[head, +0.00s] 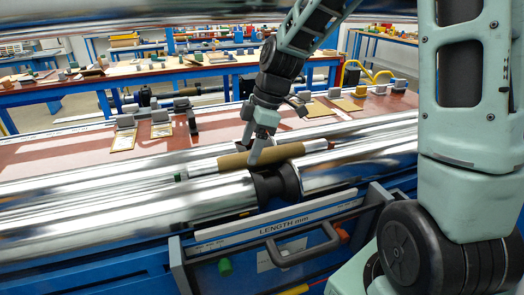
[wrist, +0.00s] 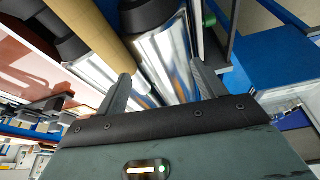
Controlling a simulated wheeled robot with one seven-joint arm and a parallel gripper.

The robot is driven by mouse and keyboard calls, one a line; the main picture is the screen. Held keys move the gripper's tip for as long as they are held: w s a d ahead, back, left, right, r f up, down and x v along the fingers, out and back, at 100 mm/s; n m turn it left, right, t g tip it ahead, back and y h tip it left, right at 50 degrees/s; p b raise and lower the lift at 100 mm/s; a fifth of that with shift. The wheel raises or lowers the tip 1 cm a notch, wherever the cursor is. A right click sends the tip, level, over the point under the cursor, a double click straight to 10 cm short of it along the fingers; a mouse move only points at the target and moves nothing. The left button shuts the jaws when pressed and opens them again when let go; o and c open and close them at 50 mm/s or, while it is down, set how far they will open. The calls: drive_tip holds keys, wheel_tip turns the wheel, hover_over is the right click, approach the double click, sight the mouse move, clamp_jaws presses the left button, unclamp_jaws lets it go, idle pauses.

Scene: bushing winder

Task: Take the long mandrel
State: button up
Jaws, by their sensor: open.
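A slim silver mandrel with a brown sleeve (head: 262,157) around its middle lies across the big shiny rollers. Its bare silver ends show to the left and right of the sleeve. I cannot tell from these frames whether it is the long one. My gripper (head: 257,153) is pointed down at the sleeve, in front of it in the head view. In the wrist view my gripper (wrist: 160,72) is open, with a shiny roller (wrist: 160,52) seen between its fingers. The brown sleeve (wrist: 100,32) passes near the left fingertip. Contact is not clear.
A black collar (head: 276,185) sits on the front roller. Below it is a blue frame with a "LENGTH mm" panel (head: 285,228) and a grey handle (head: 303,243). A reddish bench (head: 75,153) with small blocks and cards lies behind the rollers.

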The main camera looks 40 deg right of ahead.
drive_tip(key=n+t+p, duration=0.1)
drive_tip(key=n+t, duration=0.1)
approach(266, 150)
drive_tip(key=r, duration=0.2)
drive_tip(key=p+x, duration=0.1)
drive_tip(key=x, duration=0.6)
drive_tip(key=shift+s+p, duration=0.25)
drive_tip(key=shift+p, duration=0.1)
drive_tip(key=shift+d+p+x, duration=0.15)
drive_tip(key=shift+p+x, duration=0.4)
drive_tip(key=shift+x, duration=0.85)
drive_tip(key=shift+d+p+x, duration=0.15)
drive_tip(key=shift+p+x, duration=0.35)
drive_tip(key=shift+x, duration=0.9)
drive_tip(key=shift+f, duration=0.1)
clamp_jaws()
